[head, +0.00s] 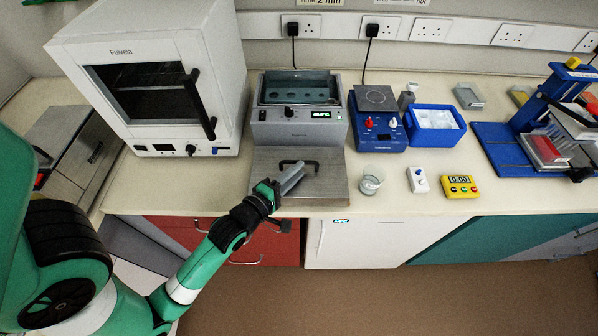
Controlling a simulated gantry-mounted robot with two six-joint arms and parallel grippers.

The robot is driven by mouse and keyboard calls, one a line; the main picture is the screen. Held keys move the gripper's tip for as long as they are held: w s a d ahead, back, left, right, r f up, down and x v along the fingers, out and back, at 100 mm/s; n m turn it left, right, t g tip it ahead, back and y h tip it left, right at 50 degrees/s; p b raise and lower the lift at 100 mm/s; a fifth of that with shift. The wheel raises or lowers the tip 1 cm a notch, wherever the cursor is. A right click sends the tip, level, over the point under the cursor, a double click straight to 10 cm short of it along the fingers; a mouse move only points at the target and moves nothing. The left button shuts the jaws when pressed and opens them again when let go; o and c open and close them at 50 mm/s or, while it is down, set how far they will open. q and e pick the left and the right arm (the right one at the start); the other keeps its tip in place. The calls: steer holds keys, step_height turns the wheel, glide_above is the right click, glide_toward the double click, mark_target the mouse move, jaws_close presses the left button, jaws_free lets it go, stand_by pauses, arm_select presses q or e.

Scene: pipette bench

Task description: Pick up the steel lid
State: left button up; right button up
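The steel lid (325,187) is a flat grey plate with a black bar handle (298,163). It lies on the bench in front of the water bath (300,128). My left gripper (295,178) is over the left-middle part of the lid, just in front of the handle, with its grey fingers pointing up and right in the picture. The fingers overlap in this view, so the gap between them does not show clearly. I cannot tell whether they touch the lid. The handle shows free of the fingers. My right gripper is not in view.
A white oven (165,75) stands left of the bath. A blue hotplate (378,130), a blue ice box (440,133), a glass beaker (370,185), a white switch box (417,180) and a yellow timer (460,187) are to the right. The bench's front edge is just below the lid.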

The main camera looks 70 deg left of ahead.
mark_target(307, 162)
arm_select(q)
steer(key=x, duration=0.5)
steer(key=shift+w+r+b, duration=0.15)
steer(key=shift+r+b, duration=0.05)
steer(key=shift+b, duration=0.2)
steer(key=shift+c, duration=0.3)
jaws_close()
stand_by(0.6)
